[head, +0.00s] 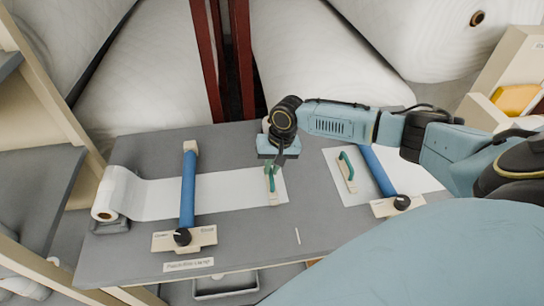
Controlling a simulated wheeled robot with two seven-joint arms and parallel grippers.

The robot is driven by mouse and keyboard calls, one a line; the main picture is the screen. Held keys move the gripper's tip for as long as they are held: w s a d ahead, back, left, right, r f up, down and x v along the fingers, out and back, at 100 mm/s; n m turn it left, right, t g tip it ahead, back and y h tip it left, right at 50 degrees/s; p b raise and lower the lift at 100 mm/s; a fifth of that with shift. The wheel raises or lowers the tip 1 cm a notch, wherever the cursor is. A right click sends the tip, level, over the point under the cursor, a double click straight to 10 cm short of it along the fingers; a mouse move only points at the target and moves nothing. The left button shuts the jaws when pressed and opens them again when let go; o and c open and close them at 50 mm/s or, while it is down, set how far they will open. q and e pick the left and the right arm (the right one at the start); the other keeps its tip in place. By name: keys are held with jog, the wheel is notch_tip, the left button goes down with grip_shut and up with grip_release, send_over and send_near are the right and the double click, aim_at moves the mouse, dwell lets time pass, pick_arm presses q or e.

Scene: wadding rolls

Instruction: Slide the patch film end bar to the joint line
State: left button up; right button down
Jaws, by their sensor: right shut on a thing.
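The patch film (228,194) is a white strip that runs across the grey table from a roll (107,206) at the left. Its beige end bar (272,198) lies at the strip's right end and carries a green handle. My right gripper (272,168) is above the bar and shut on the green handle. The gripper body hides part of the handle. A short white line (297,236) is marked on the table to the right of the bar; I cannot tell if it is the joint line. My left gripper is not in view.
A blue clamp bar (188,190) with a dark knob crosses the film. At the right, a second blue bar (376,170) crosses a white sheet (341,160) beside another green-handled bar (347,172). Large white rolls (320,60) stand behind the table. Bare table lies in front.

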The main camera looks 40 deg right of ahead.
jog(key=shift+d, duration=0.2)
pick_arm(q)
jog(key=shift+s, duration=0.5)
pick_arm(e)
jog(key=c, duration=1.5)
grip_release()
jog(key=shift+s, duration=0.15)
jog(key=shift+o, duration=0.2)
jog(key=shift+r, duration=0.4)
notch_tip(320, 180, up, 12)
jog(key=s+d, duration=0.1)
jog(key=d, duration=0.1)
jog(key=shift+d+r, duration=0.2)
jog(key=shift+s+f, duration=0.1)
